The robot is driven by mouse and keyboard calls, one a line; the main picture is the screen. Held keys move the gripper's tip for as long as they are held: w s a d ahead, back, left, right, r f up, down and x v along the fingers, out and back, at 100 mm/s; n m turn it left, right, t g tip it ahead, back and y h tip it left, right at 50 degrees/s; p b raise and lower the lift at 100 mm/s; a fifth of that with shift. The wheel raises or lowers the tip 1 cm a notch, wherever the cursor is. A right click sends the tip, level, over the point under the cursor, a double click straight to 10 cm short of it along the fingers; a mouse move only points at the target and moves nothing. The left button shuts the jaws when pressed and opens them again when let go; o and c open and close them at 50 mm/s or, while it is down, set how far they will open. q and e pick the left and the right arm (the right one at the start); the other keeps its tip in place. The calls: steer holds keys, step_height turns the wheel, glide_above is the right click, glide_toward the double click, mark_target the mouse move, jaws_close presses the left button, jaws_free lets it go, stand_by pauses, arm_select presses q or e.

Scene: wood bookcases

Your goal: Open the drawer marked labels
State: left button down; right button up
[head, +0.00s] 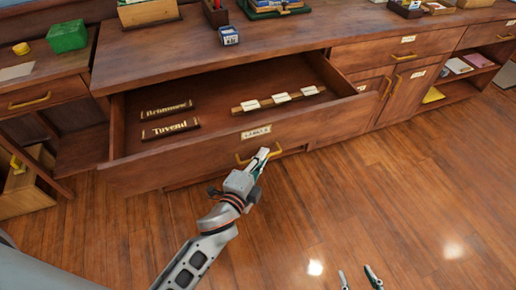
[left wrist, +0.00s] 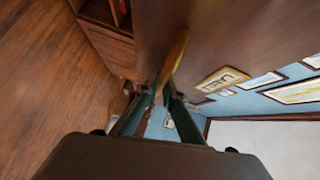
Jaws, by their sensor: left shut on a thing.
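The drawer (head: 190,164) with a small plate reading roughly "LABELS" (head: 256,132) stands pulled far out of the wood cabinet. Inside lie two dark nameplates (head: 168,119) and a wooden strip with several white cards (head: 281,98). My left gripper (head: 262,156) is at the drawer's brass handle (head: 243,160) and shut on it. In the left wrist view the handle (left wrist: 174,55) runs between the fingers (left wrist: 162,98), with the label plate (left wrist: 222,80) beside it. My right gripper (head: 359,279) shows only its two separated fingertips at the bottom edge, open and empty.
The cabinet top (head: 310,40) carries boxes, including a small blue one (head: 229,36). A green box (head: 67,36) stands on the left desk. Closed drawers and doors (head: 400,95) lie to the right. The wood floor (head: 400,190) in front is clear.

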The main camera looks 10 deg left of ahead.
arm_select(q)
steer(key=shift+s+d, duration=0.1)
steer(key=shift+s, duration=0.1)
steer(key=c, duration=2.2)
jaws_free()
steer(key=shift+o, duration=0.2)
steer(key=shift+s, duration=0.1)
steer(key=v, duration=1.2)
